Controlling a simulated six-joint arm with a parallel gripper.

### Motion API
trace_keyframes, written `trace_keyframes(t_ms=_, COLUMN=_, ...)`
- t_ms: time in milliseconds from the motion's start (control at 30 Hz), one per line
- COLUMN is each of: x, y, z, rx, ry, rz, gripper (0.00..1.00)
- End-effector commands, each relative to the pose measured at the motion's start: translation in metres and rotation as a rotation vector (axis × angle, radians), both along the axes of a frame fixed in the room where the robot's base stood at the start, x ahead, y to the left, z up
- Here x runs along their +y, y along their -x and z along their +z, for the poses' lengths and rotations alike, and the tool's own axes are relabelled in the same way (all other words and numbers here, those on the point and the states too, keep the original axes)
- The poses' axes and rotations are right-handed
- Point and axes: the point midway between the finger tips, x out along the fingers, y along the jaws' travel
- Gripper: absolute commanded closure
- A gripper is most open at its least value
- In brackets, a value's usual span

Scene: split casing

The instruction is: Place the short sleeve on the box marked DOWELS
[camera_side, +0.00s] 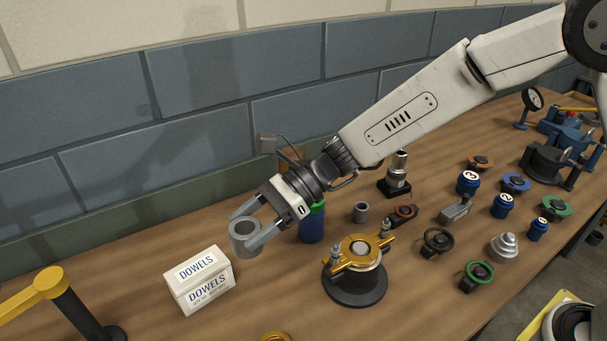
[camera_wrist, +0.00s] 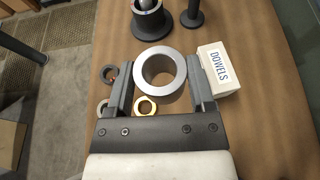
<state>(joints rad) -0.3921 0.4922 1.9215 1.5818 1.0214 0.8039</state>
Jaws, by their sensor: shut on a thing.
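My gripper (camera_side: 247,229) is shut on a short, thick-walled grey sleeve (camera_side: 245,240). In the wrist view the sleeve (camera_wrist: 182,72) sits between the two fingers, its round bore facing the camera. The white box marked DOWELS (camera_side: 208,292) stands on the bench, below and to the left of the held sleeve in the side view. In the wrist view the box (camera_wrist: 217,69) shows just right of the right finger. The sleeve appears held above the bench, apart from the box.
A black post with a yellow arm (camera_side: 75,310) stands left of the box. A gold-topped round fixture (camera_side: 357,272) and a blue cylinder with a green top (camera_side: 312,224) stand to the right. A smaller grey sleeve (camera_side: 361,212) and several knobs and weights lie farther right.

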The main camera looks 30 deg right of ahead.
Motion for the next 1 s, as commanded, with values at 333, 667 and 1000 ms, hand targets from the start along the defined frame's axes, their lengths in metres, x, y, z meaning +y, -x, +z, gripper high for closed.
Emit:
trace_keyframes(t_ms=333, x=0.018, y=-0.028, z=-0.015, rx=0.000, ry=-0.001, rz=0.001, gripper=1.00)
trace_keyframes(t_ms=667, x=0.041, y=-0.062, z=-0.033, rx=-0.001, ry=-0.001, rz=0.002, gripper=1.00)
trace_keyframes(t_ms=1000, x=0.058, y=-0.089, z=-0.061, rx=0.000, ry=-0.001, rz=0.001, gripper=1.00)
